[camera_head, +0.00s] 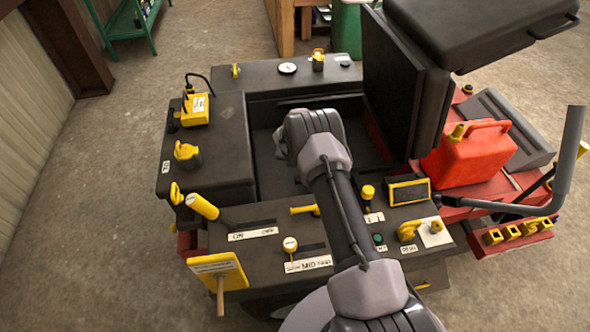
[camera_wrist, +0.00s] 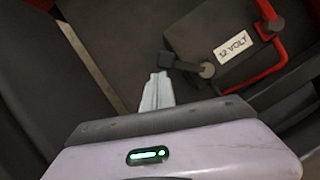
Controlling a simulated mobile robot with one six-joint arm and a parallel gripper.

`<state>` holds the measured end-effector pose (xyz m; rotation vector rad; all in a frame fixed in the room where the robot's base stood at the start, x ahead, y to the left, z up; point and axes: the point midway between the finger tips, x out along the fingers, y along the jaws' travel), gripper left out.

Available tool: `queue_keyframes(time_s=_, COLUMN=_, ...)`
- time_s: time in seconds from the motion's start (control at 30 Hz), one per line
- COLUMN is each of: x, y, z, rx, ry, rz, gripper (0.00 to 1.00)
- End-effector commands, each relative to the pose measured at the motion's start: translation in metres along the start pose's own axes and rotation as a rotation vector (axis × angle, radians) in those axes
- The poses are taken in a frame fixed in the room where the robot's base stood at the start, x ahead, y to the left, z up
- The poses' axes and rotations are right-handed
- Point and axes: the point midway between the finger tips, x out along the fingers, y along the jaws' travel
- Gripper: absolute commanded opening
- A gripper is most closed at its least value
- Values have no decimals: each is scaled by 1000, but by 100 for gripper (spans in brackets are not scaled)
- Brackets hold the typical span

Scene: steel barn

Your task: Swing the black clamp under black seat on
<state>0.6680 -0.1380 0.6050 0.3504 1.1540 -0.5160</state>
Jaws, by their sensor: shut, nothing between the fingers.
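The black seat (camera_head: 470,30) is tilted up at the upper right of the head view, over an open dark compartment (camera_head: 268,165). My arm reaches down into it and hides my fingertips there. In the wrist view, a dark battery (camera_wrist: 190,30) carries a "12 VOLT" label. A black clamp (camera_wrist: 184,66) lies by the battery's near edge, with a greyish round part at its right end. My gripper (camera_wrist: 158,82) is shut and empty. Its tips are just below the clamp's left end; I cannot tell whether they touch.
A red clamp and cable (camera_wrist: 268,28) lie on the battery's right side. The compartment's walls surround my gripper. A deck with yellow levers and a knob (camera_head: 290,244) lies in front, and a red fuel can (camera_head: 468,155) stands to the right.

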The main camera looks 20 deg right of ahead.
Motion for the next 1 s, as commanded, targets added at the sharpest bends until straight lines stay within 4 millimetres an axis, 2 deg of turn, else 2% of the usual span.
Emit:
queue_keyframes(time_s=0.23, x=10, y=1, z=16, rx=330, ry=-2, rz=-130, gripper=0)
queue_keyframes(time_s=0.6, x=16, y=-8, z=41, rx=320, ry=-1, rz=-128, gripper=0)
queue_keyframes(time_s=1.0, x=22, y=-17, z=54, rx=318, ry=0, rz=-127, gripper=0)
